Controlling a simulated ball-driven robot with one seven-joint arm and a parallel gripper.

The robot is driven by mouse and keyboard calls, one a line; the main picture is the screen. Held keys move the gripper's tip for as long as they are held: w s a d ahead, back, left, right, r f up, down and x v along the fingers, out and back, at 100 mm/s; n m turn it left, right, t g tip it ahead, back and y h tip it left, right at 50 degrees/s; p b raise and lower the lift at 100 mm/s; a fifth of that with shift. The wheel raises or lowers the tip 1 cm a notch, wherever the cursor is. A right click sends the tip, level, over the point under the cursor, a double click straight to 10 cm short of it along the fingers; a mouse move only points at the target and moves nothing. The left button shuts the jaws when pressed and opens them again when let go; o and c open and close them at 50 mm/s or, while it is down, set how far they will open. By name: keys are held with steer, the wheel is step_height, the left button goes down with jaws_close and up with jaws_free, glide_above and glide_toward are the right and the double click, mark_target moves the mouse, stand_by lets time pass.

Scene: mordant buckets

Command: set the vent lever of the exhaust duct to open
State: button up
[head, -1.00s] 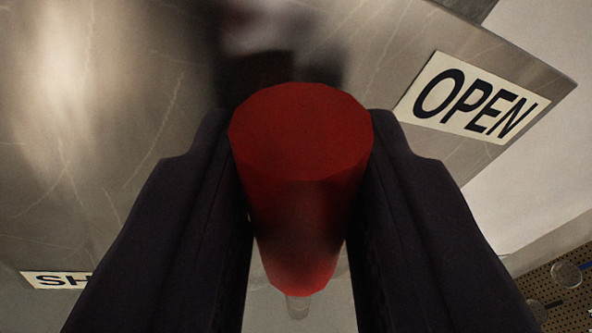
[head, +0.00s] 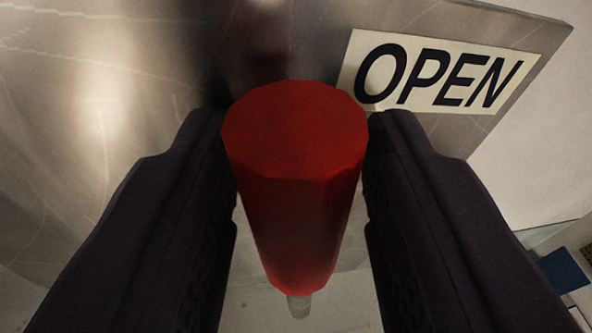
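The vent lever's red tapered handle (head: 295,200) fills the middle of the view, its wide end facing me. My gripper (head: 298,118) has one dark finger on each side of the handle. The fingers are parted, with narrow gaps between them and the handle lower down; contact near the wide end cannot be told. A short pale rod shows at the handle's narrow end. The OPEN label (head: 436,72) is on the metal duct (head: 90,130), just above and right of the handle. The lever's pivot is hidden.
The duct's metal face lies close behind the handle and fingers. Its right edge ends past the OPEN label, with a pale wall (head: 545,140) beyond. A blue object (head: 563,270) shows at the lower right.

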steer(key=shift+o, duration=0.4)
steer(key=shift+d, duration=0.1)
steer(key=s+r+b, duration=0.1)
steer(key=s+b, duration=0.1)
steer(key=s, duration=0.5)
steer(key=shift+s+d+r, duration=0.15)
steer(key=shift+s+d, duration=0.05)
steer(key=shift+s, duration=0.1)
